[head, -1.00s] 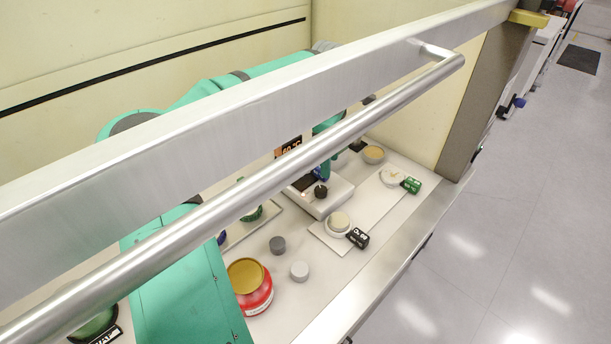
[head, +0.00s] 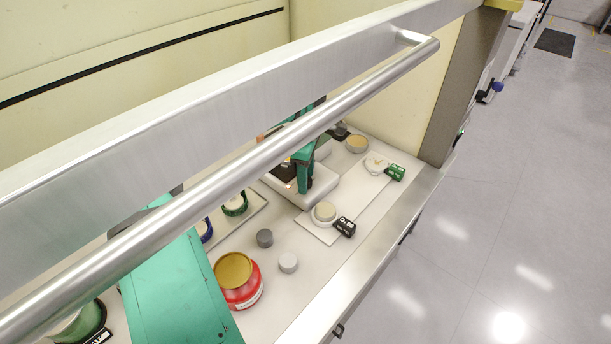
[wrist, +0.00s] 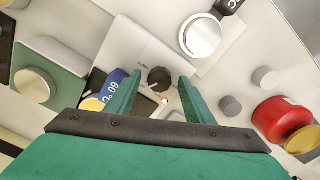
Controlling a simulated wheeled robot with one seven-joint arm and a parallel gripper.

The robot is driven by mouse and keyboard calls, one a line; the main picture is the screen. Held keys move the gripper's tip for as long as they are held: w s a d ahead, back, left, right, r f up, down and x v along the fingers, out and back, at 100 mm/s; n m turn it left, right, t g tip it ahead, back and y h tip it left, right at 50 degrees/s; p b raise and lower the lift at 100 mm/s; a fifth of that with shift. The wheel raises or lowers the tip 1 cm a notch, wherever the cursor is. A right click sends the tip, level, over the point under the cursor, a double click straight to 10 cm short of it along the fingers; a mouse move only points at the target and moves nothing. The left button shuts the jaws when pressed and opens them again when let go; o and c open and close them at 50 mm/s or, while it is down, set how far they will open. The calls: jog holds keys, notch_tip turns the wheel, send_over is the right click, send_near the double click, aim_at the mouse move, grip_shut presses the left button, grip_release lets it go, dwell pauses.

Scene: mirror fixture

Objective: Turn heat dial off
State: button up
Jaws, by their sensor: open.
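The heat dial (wrist: 159,79) is a dark round knob on the front of a white hot plate (wrist: 135,50), with small markings around it and a small orange light beside it. My gripper (wrist: 159,76) is open, its two green fingers on either side of the dial in the wrist view. I cannot tell whether they touch it. In the head view my gripper (head: 304,172) is over the front of the hot plate (head: 322,190) and hides the dial. A blue-and-white 60 °C label (wrist: 115,84) shows beside the left finger.
A metal sash bar (head: 225,160) crosses in front of the hood. A red jar (head: 242,290), a grey cylinder (head: 265,238) and a white one (head: 288,262) stand nearer. A white plate (head: 313,230) with a round dish and black tag lies right of the hot plate.

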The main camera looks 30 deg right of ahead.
jog(key=shift+c, duration=0.6)
jog(key=c, duration=0.9)
jog(key=shift+d, duration=0.1)
jog(key=shift+w, duration=0.1)
